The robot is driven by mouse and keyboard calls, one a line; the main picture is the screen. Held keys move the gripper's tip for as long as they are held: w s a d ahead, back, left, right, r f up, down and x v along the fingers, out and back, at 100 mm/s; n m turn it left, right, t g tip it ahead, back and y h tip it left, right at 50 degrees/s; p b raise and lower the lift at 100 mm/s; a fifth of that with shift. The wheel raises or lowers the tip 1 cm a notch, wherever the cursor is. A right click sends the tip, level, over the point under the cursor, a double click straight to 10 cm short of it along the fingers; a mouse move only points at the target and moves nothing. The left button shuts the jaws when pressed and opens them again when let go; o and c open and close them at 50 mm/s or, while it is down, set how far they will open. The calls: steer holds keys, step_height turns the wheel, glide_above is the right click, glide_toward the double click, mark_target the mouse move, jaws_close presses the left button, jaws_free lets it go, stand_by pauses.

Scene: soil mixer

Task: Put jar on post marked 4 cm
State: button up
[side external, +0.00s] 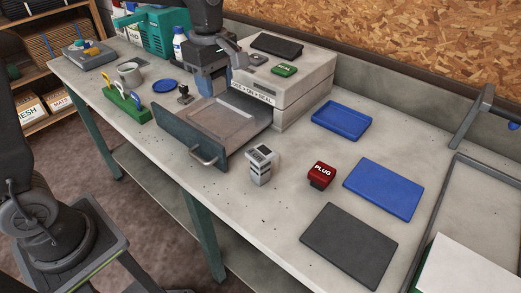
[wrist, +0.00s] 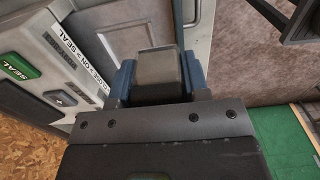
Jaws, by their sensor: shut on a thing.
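My gripper (side external: 205,78) is at the left of the sealing machine, by the inner end of its drawer. In the wrist view its blue fingers (wrist: 157,82) are shut on a grey, square-topped thing (wrist: 157,66). I cannot tell whether this is the jar; its lower part is hidden. A small dark post-like piece (side external: 183,94) stands left of the drawer. A grey block with a dark, marked top (side external: 262,165) stands in front of the drawer. I cannot read a 4 cm mark on either.
The machine (side external: 290,88) has its drawer (side external: 190,146) pulled out. A green rack (side external: 125,105), blue disc (side external: 165,86) and metal cup (side external: 129,72) are at left. A red PLUG piece (side external: 321,175), blue tray (side external: 342,120), blue mat (side external: 384,188) and dark mat (side external: 349,244) lie at right.

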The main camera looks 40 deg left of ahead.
glide_above(260, 152)
step_height(260, 152, down, 7)
steer(key=shift+f, duration=1.95)
steer(key=shift+f, duration=0.1)
steer(key=o, duration=0.9)
steer(key=shift+o, duration=0.2)
